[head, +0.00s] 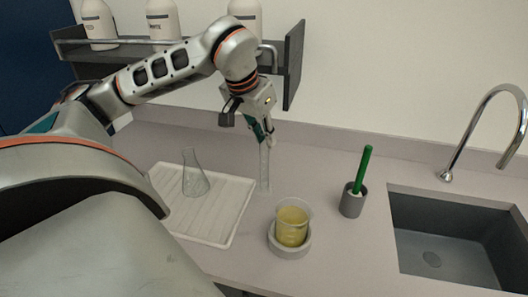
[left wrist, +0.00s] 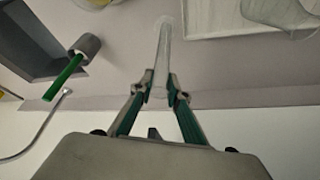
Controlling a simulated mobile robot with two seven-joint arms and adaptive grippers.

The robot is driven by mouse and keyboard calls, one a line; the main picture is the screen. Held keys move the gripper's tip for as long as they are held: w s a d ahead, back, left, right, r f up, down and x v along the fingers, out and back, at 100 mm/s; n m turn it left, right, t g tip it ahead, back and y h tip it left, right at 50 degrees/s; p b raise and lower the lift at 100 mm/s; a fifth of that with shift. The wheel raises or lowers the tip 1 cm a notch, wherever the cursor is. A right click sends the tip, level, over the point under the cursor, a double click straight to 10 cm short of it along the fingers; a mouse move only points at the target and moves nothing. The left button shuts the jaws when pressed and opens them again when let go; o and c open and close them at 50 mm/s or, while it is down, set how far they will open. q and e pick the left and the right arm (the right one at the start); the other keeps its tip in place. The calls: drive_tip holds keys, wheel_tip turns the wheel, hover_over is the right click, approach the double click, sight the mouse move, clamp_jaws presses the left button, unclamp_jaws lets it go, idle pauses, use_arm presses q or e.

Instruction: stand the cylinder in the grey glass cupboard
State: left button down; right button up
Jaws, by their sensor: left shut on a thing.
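The cylinder (head: 264,170) is clear glass, tall and narrow. It is upright in the head view, between the white draining tray and the beaker. My left gripper (head: 263,136) is shut on its upper part from above. In the left wrist view the cylinder (left wrist: 162,50) runs away from between the fingertips of my left gripper (left wrist: 158,92). I cannot tell whether its base touches the counter. No grey glass cupboard can be made out in either view. My right gripper is not in view.
A conical flask (head: 194,175) stands on the white draining tray (head: 233,190). A beaker of yellow liquid (head: 291,226) sits on a round base. A grey pot (head: 352,202) holds a green-handled tool. The sink (head: 440,240) is at right. A bottle shelf (head: 292,65) hangs behind.

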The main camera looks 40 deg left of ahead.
sight(264, 163)
use_arm(q)
drive_tip(key=shift+f+b, duration=0.5)
drive_tip(key=shift+f, duration=1.45)
drive_tip(key=shift+f, duration=0.1)
drive_tip(key=c, duration=1.9)
unclamp_jaws()
